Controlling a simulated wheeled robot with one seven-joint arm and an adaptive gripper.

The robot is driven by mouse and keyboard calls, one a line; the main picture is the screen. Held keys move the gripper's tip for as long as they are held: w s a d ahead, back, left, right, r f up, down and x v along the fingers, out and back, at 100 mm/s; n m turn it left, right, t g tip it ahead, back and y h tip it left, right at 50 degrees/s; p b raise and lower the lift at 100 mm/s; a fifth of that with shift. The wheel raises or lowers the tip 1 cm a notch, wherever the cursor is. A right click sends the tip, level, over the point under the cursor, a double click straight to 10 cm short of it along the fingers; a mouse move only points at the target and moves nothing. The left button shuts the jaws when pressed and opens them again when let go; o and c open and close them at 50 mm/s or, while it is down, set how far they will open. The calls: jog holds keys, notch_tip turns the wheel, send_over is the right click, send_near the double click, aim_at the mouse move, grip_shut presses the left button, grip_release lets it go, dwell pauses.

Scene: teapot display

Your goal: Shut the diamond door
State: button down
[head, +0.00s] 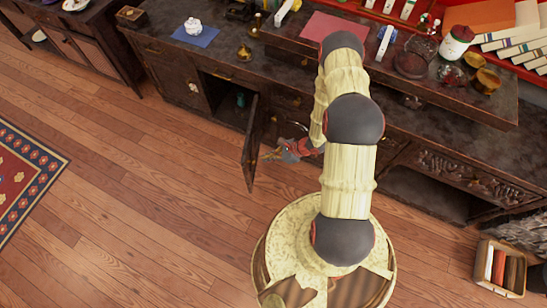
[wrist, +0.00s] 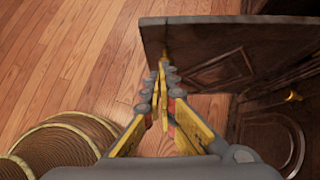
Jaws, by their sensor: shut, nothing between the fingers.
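A dark wooden cabinet door (head: 250,146) stands swung open, out from the cabinet front over the floor. In the wrist view the door (wrist: 265,62) fills the upper right, with an angular carved panel on its face. I take it to be the diamond door. My gripper (head: 268,156) is beside the door, on its right side in the head view. In the wrist view my gripper (wrist: 163,72) is shut and empty, its tips close to the door's left edge. I cannot tell whether they touch it. My arm hides part of the cabinet in the head view.
The cabinet opening (head: 226,98) is dark, with a small teal object (head: 240,100) inside. A brass knob (wrist: 293,97) shows on the cabinet front. The wooden floor (head: 150,180) left of the door is clear. A crate (head: 500,268) stands at lower right.

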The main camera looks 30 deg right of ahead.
aim_at(247, 161)
jog(key=shift+w+a+f+b, duration=0.25)
jog(key=shift+w+a+f, duration=0.1)
jog(key=shift+w+a, duration=0.4)
jog(key=shift+w+a+f+b, duration=0.3)
jog(key=shift+w+a+f, duration=0.15)
jog(key=shift+a, duration=0.55)
jog(key=shift+w+a+f+b, duration=0.3)
jog(key=shift+w+a, duration=0.4)
jog(key=shift+a, duration=0.15)
